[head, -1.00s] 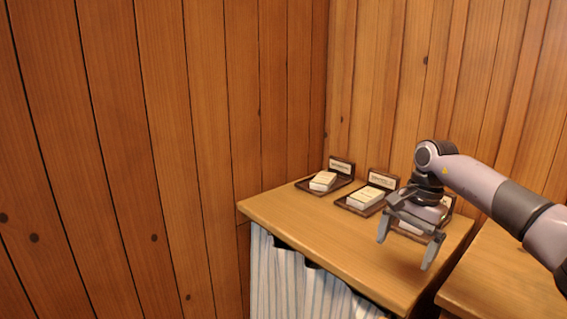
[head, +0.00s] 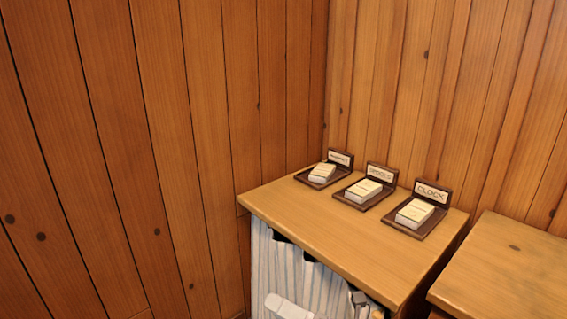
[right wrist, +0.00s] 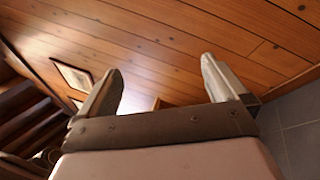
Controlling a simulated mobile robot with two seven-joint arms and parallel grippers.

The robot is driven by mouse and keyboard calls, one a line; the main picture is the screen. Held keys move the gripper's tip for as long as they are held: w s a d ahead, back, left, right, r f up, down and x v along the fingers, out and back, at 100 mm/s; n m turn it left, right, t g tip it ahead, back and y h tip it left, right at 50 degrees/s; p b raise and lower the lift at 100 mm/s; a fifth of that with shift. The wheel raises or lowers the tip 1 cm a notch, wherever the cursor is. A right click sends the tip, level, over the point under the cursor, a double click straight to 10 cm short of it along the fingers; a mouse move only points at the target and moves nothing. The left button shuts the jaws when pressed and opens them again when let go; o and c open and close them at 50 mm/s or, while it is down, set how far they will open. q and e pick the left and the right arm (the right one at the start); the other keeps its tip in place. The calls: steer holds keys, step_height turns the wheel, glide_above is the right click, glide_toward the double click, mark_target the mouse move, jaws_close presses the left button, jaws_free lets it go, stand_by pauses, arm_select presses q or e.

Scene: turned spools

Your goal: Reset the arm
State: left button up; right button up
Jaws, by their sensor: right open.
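My right gripper (right wrist: 160,85) shows in the right wrist view with its two grey fingers spread wide apart. Nothing is between them, and wooden planks lie beyond the fingertips. In the head view, pale and grey parts of my own arm show only at the bottom edge, in front of the striped curtain. The right gripper is not clearly visible there. My left gripper is in neither view.
A wooden counter (head: 330,235) stands in the corner, with a striped curtain (head: 285,275) below. Three dark label stands hold cream blocks: one at left (head: 323,172), "SPOOLS" (head: 364,189) and "CLOCK" (head: 415,212). Another wooden top (head: 505,275) is at right.

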steer(key=s+d+f+m+h+p, duration=0.1)
steer(key=s+d+f+m+h, duration=0.3)
steer(key=m, duration=0.7)
steer(key=s+d+f+m+h+p, duration=0.1)
steer(key=s+d+f+m+h, duration=0.4)
steer(key=s+d+m, duration=0.3)
steer(key=s+d+f+m+t+h+p, duration=0.1)
steer(key=s+d+f+m+h, duration=0.4)
steer(key=m, duration=0.9)
steer(key=s+d+h+p, duration=0.1)
steer(key=s+d, duration=0.1)
steer(key=d, duration=0.1)
steer(key=shift+m, duration=0.4)
